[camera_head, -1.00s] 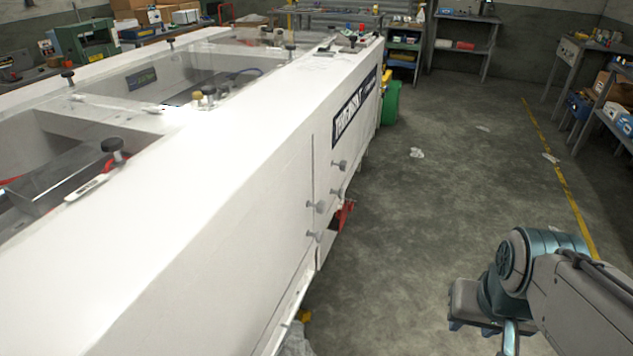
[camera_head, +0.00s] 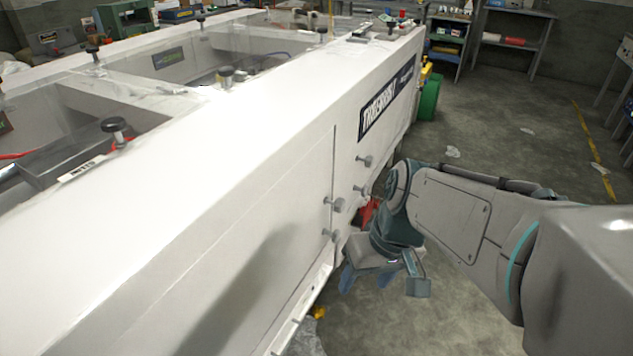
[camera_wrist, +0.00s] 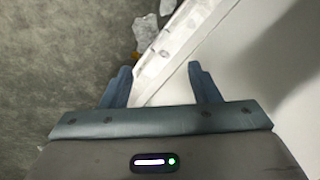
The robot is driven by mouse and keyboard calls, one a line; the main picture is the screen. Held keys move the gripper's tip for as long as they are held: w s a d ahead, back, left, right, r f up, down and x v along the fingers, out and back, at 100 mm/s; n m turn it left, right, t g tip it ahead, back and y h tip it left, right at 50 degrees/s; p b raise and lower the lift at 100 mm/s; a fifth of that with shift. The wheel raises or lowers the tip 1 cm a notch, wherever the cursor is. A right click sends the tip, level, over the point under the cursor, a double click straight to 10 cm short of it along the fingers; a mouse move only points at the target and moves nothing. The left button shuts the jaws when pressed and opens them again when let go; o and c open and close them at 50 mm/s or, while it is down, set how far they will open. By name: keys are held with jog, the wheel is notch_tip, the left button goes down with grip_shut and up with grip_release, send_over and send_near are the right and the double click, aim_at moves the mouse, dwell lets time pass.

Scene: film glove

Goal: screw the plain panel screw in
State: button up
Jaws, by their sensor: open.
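Several grey knob-headed screws stick out of the side panel of the long white machine (camera_head: 250,170). In the head view they are an upper screw (camera_head: 365,161), one below it (camera_head: 361,190), a left one (camera_head: 337,204) and a lower one (camera_head: 329,234). I cannot tell which is the plain panel screw. My gripper (camera_head: 382,282) is open and empty, low beside the panel, right of and below the screws. In the wrist view my gripper (camera_wrist: 161,85) points down along the machine's lower ledge (camera_wrist: 165,55), with no screw between its fingers.
Black knobs, one at the front (camera_head: 114,126), stand on the machine's top. A red thing (camera_head: 370,211) lies behind my arm by the panel. A green bin (camera_head: 429,98) stands at the far end. Crumpled white scraps (camera_wrist: 145,27) lie near the ledge. The floor (camera_head: 490,130) to the right is mostly clear.

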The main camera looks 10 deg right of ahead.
jog(key=w+a+f+n+g+y+b, duration=0.1)
jog(key=w+a+f+n+y+b, duration=0.15)
jog(key=f+y+b, duration=0.2)
jog(key=n+t+y+b, duration=0.7)
jog(key=t+y+b, duration=0.15)
jog(key=t, duration=0.25)
send_near(343, 207)
jog(key=shift+h, duration=0.3)
jog(key=p+x, duration=0.1)
jog(key=x, duration=1)
jog(key=shift+w+a+r, duration=0.15)
jog(key=shift+a+r, duration=0.05)
jog(key=c, duration=1)
